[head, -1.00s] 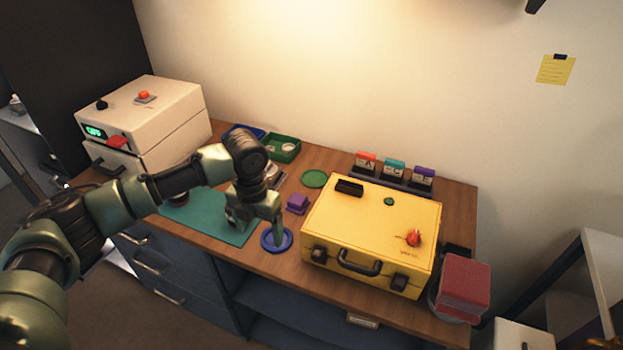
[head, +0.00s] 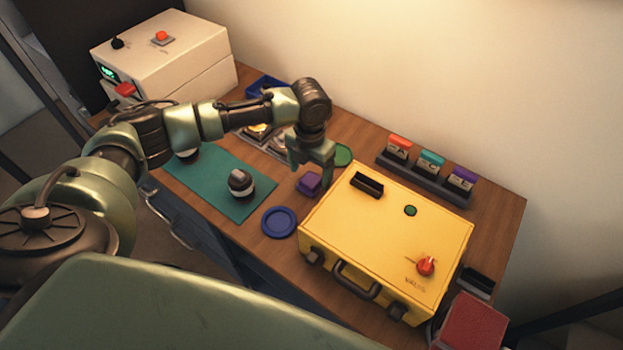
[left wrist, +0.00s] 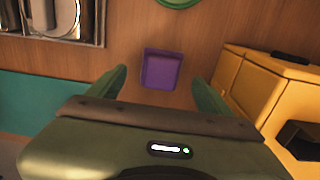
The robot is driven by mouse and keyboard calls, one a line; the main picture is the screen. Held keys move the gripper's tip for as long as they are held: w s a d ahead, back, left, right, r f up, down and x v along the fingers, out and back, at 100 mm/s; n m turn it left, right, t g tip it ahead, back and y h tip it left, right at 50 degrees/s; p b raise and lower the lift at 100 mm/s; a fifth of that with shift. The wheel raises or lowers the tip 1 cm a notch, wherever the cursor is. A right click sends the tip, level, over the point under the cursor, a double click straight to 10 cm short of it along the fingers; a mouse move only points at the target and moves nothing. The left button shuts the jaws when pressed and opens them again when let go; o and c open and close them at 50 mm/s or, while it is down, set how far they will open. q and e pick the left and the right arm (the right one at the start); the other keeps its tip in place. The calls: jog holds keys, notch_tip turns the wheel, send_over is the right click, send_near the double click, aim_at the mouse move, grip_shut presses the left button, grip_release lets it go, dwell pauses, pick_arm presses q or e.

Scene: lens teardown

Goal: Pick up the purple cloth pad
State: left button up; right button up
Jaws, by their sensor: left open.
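The purple cloth pad (head: 309,182) lies on the wooden table, between the teal mat and the yellow case. In the left wrist view the purple pad (left wrist: 161,70) sits ahead of my gripper, roughly centred between the fingers and apart from them. My left gripper (head: 308,178) is above and close to the pad in the head view, pointing down. It also shows in the left wrist view (left wrist: 160,84), with its two green fingers spread and nothing between them. My right gripper is not in view.
The yellow case (head: 385,240) stands close to the right of the pad. A blue round dish (head: 279,221) lies in front, and a teal mat (head: 205,180) with a dark lens part (head: 241,183) is to the left. A green disc (head: 343,155) lies behind.

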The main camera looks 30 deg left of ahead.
aim_at(311, 179)
pick_arm(q)
notch_tip(311, 179, down, 3)
jog(key=shift+d+f, duration=0.1)
jog(key=shift+f, duration=0.05)
jog(key=c, duration=1.6)
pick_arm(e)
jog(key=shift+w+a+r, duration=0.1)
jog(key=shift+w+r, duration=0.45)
